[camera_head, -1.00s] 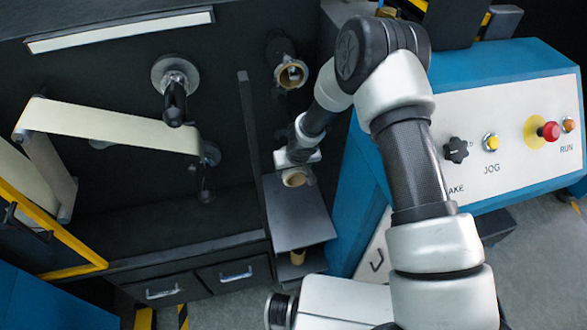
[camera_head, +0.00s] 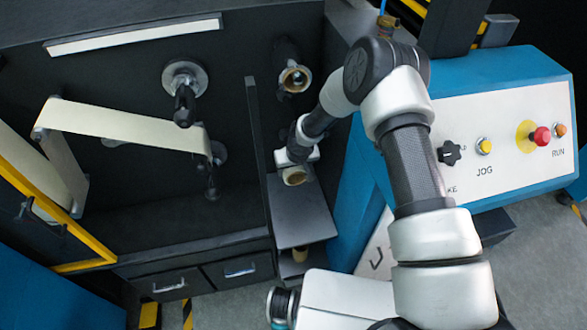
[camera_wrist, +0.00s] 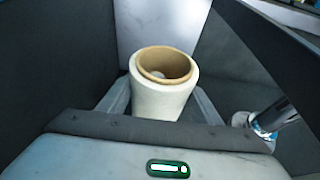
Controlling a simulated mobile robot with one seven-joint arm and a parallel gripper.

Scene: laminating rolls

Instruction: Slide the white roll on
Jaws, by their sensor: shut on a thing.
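The white roll (camera_wrist: 165,98) shows in the wrist view with its brown cardboard core end toward the camera. My gripper (camera_wrist: 160,104) is shut on it, with a finger on each side. In the head view, my gripper (camera_head: 297,160) is above the small grey shelf, and the roll's brown core end (camera_head: 294,176) shows just below it. Most of the roll's body is hidden there. A dark spindle (camera_head: 184,100) sticks out from a round flange on the back panel, to the left of my gripper. The roll is apart from it.
A thin upright divider (camera_head: 258,150) stands between the spindle side and my gripper. A brown-cored tube (camera_head: 295,79) is mounted above. The grey shelf (camera_head: 305,215) is below, with another roll (camera_head: 300,254) under it. A cream web (camera_head: 125,128) runs at left; the blue control cabinet (camera_head: 520,75) is right.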

